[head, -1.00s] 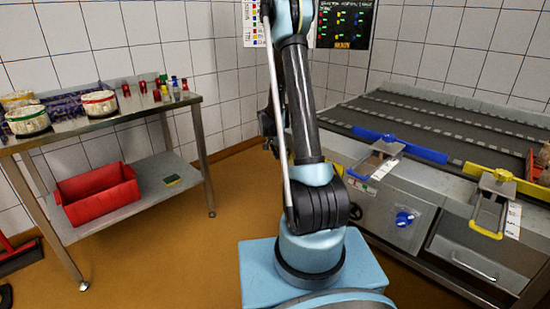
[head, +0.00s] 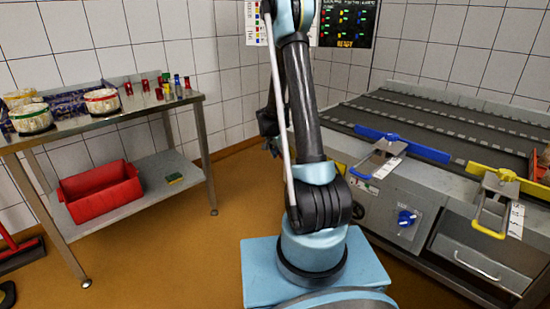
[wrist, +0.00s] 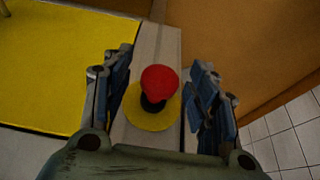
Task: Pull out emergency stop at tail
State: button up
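The emergency stop (wrist: 158,84) shows in the wrist view as a red mushroom knob on a dark stem, with a round yellow plate (wrist: 150,120) around its foot. It is mounted on a narrow grey strip. My gripper (wrist: 162,92) is open, with one blue-grey finger on each side of the knob and visible gaps on both sides. In the head view my gripper is mostly hidden behind my arm, and I cannot make out the emergency stop there.
A conveyor machine (head: 385,212) with a blue clamp (head: 402,144) and a yellow clamp (head: 490,215) stands at right. A steel table (head: 85,130) with a red bin (head: 102,190) on its lower shelf stands at left. Open floor (head: 190,255) lies between.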

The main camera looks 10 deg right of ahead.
jog(key=v, duration=1.2)
dwell(0.5)
jog(key=s+d+r+n+y, duration=0.1)
jog(key=s+r+n, duration=0.25)
jog(key=s, duration=0.65)
jog(key=s+d+r+n+y, duration=0.15)
jog(key=s+r, duration=0.35)
jog(key=s, duration=0.5)
jog(key=s+f+n, duration=0.2)
jog(key=s+n, duration=0.1)
jog(key=s, duration=0.7)
jog(key=s+f+n+y, duration=0.1)
jog(key=s+f+n, duration=0.1)
jog(key=s, duration=0.8)
jog(key=shift+s+a+f+n, duration=0.2)
jog(key=shift+a+f+n, duration=0.15)
jog(key=shift+n, duration=0.15)
